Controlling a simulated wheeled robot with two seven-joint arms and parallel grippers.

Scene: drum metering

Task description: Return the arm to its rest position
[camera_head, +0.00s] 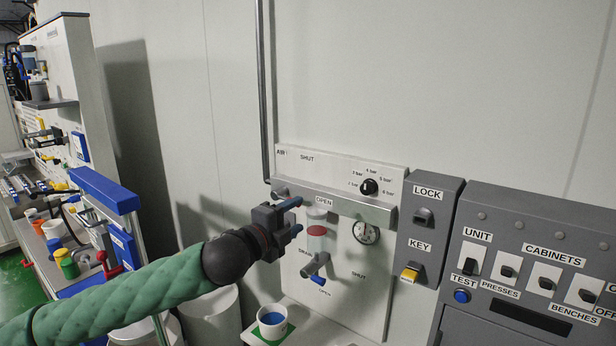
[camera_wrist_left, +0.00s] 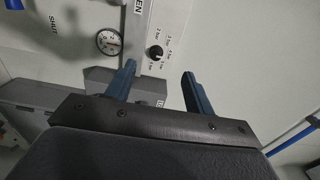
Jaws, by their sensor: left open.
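My left arm, in a green sleeve, comes in from the lower left in the head view. My left gripper (camera_head: 296,217) is in front of the white wall panel (camera_head: 376,290), near its left side by the clear sight tube (camera_head: 317,243) with a red part in it. In the left wrist view my gripper's two blue fingers (camera_wrist_left: 158,85) are apart with nothing between them. Behind them the pressure knob (camera_wrist_left: 155,53) and the round gauge (camera_wrist_left: 109,42) show. I cannot tell from these views whether the fingers touch the panel. My right gripper is not in view.
A white cup with blue contents (camera_head: 272,321) stands below the panel. A grey lock box (camera_head: 425,235) and a switch cabinet (camera_head: 530,250) are to the right. A cluttered bench with a blue-topped frame (camera_head: 105,190) is at left. The upper wall is bare.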

